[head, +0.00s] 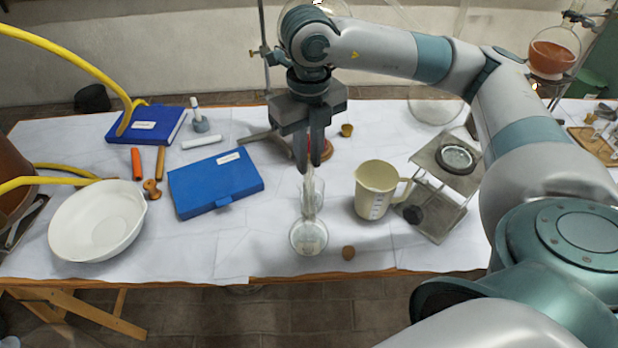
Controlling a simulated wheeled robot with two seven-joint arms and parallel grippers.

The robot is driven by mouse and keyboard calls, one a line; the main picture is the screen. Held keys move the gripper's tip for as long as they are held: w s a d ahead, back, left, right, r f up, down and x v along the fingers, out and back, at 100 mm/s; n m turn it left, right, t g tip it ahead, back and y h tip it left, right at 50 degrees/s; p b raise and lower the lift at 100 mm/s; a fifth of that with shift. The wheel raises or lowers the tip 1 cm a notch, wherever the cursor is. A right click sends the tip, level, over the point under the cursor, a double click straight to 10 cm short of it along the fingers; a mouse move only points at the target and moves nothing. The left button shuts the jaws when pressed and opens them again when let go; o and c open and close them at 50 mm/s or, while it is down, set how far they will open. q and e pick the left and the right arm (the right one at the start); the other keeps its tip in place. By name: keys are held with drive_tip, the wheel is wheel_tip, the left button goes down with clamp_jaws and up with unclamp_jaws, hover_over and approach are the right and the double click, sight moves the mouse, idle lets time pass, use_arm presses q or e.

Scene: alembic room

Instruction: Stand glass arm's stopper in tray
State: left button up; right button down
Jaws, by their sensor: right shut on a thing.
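My right gripper (313,158) points straight down over the middle of the table, shut on a slim clear glass piece (310,186). This piece is right above or inside the mouth of a clear glass vessel (309,238) with a round base. I cannot tell whether it is a stopper or where it parts from the vessel. A wooden tray (577,132) lies at the far right edge of the table, with several small glass pieces in it, partly cut off by the frame. My left gripper is not in view.
A cream jug (375,190) and a metal stand (447,180) are right of the vessel. Corks lie at the front (348,252) and behind (347,130). A blue case (215,183) and a white bowl (97,220) are left. An orange-filled flask (553,58) is back right.

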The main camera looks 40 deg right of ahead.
sight(309, 163)
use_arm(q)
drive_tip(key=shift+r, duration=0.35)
use_arm(e)
drive_tip(key=shift+r, duration=0.65)
use_arm(q)
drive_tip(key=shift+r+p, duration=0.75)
drive_tip(key=shift+p, duration=0.3)
use_arm(e)
drive_tip(key=shift+r, duration=1.9)
drive_tip(key=shift+f, duration=0.1)
